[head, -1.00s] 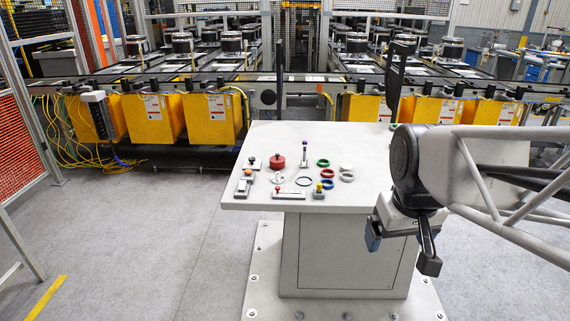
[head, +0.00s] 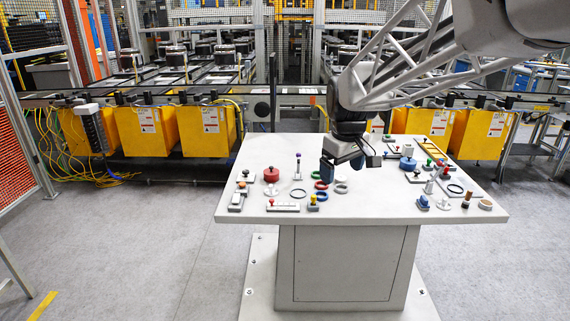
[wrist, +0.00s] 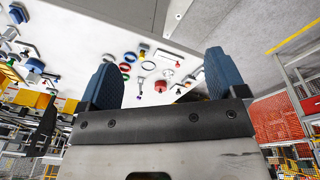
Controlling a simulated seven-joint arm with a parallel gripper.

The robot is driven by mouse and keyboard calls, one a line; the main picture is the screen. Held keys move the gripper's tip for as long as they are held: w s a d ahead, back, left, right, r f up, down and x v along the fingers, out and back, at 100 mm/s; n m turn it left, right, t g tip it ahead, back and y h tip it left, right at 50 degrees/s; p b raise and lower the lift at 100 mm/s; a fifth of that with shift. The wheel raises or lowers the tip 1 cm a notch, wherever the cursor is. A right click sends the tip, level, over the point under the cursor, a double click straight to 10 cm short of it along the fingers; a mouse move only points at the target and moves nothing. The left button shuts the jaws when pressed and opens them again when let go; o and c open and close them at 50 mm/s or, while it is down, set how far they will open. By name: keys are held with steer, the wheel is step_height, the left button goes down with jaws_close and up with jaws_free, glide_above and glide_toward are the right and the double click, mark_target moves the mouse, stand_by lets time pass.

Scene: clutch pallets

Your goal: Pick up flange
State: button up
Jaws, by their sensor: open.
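No part is labelled as the flange. A small pale disc with a raised hub, which may be the flange (head: 271,190), lies on the table's left part, just in front of a red round part (head: 271,175). A pale disc (wrist: 168,74) beside the red part (wrist: 190,78) in the wrist view seems to be the same one. A similar white piece with a round base (head: 444,203) stands at the right. My gripper (head: 345,166) is open above the table's middle, to the right of the left group. In the wrist view my gripper (wrist: 162,60) has nothing between its blue fingers.
The white table (head: 340,213) carries several rings, knobbed blocks and pegs in a left and a right group. An upright purple-topped peg (head: 298,168) stands near the red part. The front middle of the table is clear. Yellow bins (head: 205,131) stand behind.

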steer(key=w+a+f+n, duration=0.2)
steer(key=w+a, duration=0.2)
steer(key=w, duration=0.6)
steer(key=n+g, duration=0.1)
steer(key=n, duration=0.7)
glide_above(271, 185)
steer(key=f, duration=2)
steer(key=shift+s+d+f, duration=0.2)
steer(key=shift+s+f, duration=0.15)
steer(key=shift+w+a+f, duration=0.1)
steer(key=shift+w+f, duration=0.05)
steer(key=shift+f, duration=0.1)
steer(key=shift+f, duration=0.1)
steer(key=shift+f, duration=1.15)
steer(key=shift+f, duration=0.15)
